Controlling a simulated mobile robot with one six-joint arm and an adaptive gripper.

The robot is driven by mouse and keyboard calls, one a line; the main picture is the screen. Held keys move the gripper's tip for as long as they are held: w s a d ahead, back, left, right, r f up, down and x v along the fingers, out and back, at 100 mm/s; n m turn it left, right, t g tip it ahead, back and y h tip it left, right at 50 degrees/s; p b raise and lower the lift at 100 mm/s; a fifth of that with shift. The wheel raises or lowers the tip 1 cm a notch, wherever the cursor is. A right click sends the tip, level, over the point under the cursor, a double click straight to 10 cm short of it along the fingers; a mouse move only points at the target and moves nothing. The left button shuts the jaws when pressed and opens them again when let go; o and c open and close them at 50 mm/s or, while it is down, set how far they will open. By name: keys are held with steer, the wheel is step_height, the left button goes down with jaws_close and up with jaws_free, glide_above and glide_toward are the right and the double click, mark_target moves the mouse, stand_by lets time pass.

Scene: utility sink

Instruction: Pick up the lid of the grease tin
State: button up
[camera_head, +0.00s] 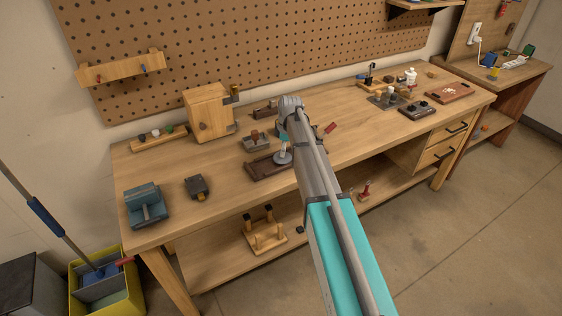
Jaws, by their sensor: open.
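I cannot pick out the grease tin or its lid with certainty. A small grey round piece with an upright stem (283,157) shows just left of my arm, at a dark brown tray or block (263,168) on the workbench. I cannot tell whether this piece is the lid or something else. My arm reaches from the bottom of the picture up over the middle of the bench and ends in a grey joint. My gripper's fingers are not visible; the arm hides the area behind it.
The wooden workbench (235,206) holds a blue-grey vise-like block (146,205), a small dark block (197,187) and a wooden box (208,113). Several small items stand at the right, near a reddish-brown tray (450,92). A pegboard (250,45) rises behind.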

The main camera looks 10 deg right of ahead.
steer(key=shift+a+f+b, duration=0.15)
steer(key=shift+f+b, duration=0.75)
steer(key=shift+f, duration=0.25)
steer(key=c, duration=1)
